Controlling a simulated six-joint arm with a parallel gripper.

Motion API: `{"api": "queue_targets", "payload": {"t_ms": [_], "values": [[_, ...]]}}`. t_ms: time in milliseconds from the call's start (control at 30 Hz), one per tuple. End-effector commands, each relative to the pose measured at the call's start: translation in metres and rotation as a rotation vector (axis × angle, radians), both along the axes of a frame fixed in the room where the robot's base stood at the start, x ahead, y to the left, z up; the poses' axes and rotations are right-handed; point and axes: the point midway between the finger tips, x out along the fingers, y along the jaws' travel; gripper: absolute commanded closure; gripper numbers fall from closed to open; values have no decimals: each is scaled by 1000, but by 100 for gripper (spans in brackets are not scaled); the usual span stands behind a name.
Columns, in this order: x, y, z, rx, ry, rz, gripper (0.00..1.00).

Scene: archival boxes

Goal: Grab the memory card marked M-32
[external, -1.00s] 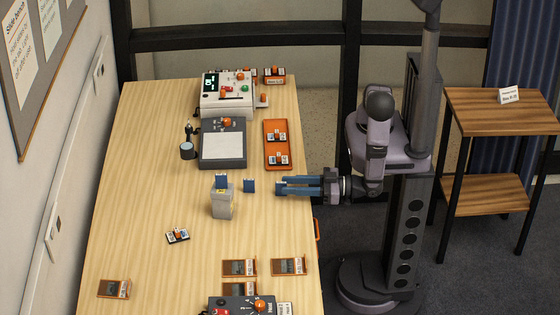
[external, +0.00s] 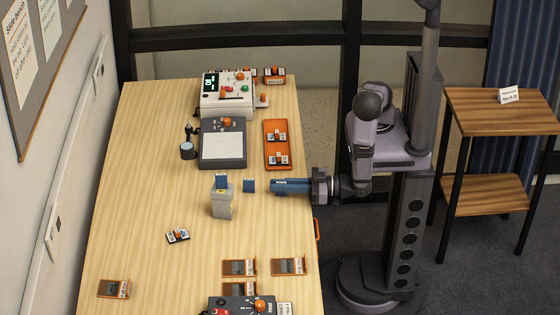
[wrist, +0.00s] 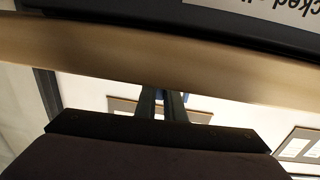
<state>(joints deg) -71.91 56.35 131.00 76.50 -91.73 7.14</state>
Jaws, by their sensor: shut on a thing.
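My gripper (external: 274,187) is at the right edge of the table, level and pointing left. No card's marking is readable.
Behind are a grey device (external: 223,144), an orange tray (external: 268,160) and a white machine (external: 226,106). Several brown-framed items (external: 288,266) and a dark control box (external: 238,305) are at the front. A wooden side stand (external: 500,118) is at right.

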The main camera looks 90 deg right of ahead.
Motion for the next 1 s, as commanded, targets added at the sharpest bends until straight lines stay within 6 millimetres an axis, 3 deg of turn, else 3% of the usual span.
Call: {"api": "queue_targets", "payload": {"t_ms": [467, 1000], "values": [[0, 0, 14, 2, 0, 0, 100], [0, 0, 84, 3, 0, 0, 100]]}}
